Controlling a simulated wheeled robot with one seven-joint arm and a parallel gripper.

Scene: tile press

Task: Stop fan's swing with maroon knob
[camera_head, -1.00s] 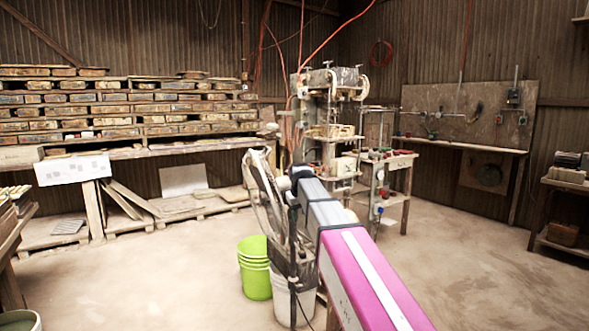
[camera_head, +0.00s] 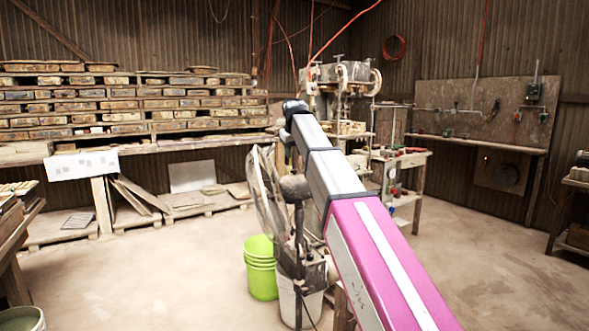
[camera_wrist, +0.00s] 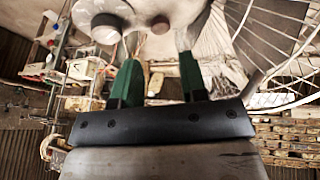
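The fan (camera_head: 262,195) stands behind and left of my pink and grey arm in the head view, its wire cage seen edge-on. Its dark motor housing (camera_head: 294,187) sits beside the arm. In the wrist view, the fan's cage (camera_wrist: 275,45) fills the upper right, and a pale round part (camera_wrist: 106,28) and a smaller brownish knob-like part (camera_wrist: 160,24) show beyond the fingers. I cannot tell for sure which is the maroon knob. My gripper (camera_wrist: 159,70) has two green fingers set apart with nothing between them. In the head view the fingers are not clearly visible.
A lime-green bucket stack (camera_head: 260,268) and a white bucket (camera_head: 288,300) stand by the fan's base. The press (camera_head: 345,75) and a small work table (camera_head: 408,160) are behind. Stacked moulds (camera_head: 150,105) line the back left. The floor at left and right is open.

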